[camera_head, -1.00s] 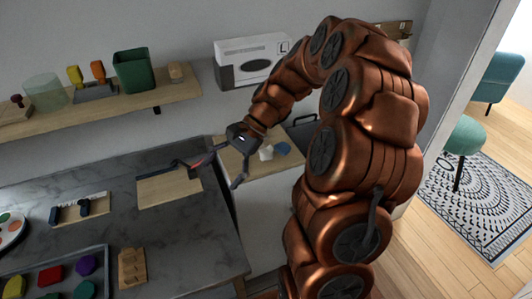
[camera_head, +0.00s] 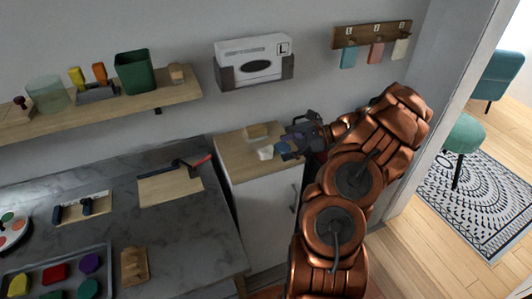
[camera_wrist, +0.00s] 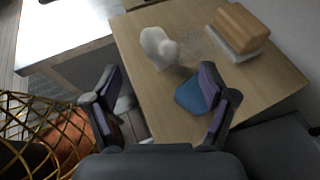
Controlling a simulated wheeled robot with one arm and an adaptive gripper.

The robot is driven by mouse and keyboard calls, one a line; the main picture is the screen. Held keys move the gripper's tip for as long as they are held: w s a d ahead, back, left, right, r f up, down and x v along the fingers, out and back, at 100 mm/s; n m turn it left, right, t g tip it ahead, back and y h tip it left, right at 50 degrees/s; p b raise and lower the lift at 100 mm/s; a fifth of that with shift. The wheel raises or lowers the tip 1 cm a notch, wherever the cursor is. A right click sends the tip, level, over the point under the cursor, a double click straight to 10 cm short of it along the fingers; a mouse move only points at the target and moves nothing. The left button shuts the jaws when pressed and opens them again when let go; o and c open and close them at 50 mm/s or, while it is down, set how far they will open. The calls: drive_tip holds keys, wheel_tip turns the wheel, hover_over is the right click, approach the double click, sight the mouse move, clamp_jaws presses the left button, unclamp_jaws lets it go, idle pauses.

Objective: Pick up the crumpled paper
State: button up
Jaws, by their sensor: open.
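The crumpled paper (camera_head: 265,153) is a small white lump on the wooden top of a low white cabinet (camera_head: 232,158). In the wrist view the paper (camera_wrist: 160,47) sits ahead of the fingertips, between their lines and apart from them. My gripper (camera_head: 284,147) is just right of the paper in the head view. In the wrist view my gripper (camera_wrist: 158,76) is open, with nothing between its fingers.
A tan block on a pale base (camera_wrist: 242,30) stands behind and right of the paper. A gold wire basket (camera_wrist: 50,140) is at lower left of the wrist view. The dark counter (camera_head: 190,232) with a red-handled tool (camera_head: 197,162) stands left of the cabinet.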

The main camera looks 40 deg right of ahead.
sight(265, 152)
drive_tip(key=p+x, duration=0.1)
drive_tip(key=x, duration=0.1)
drive_tip(key=p+x, duration=0.1)
drive_tip(key=x, duration=0.4)
drive_tip(key=shift+w+a+r+p, duration=0.15)
drive_tip(key=shift+w+r+p, duration=0.1)
drive_tip(key=shift+p, duration=0.15)
drive_tip(key=shift+f, duration=0.15)
drive_tip(key=c, duration=0.8)
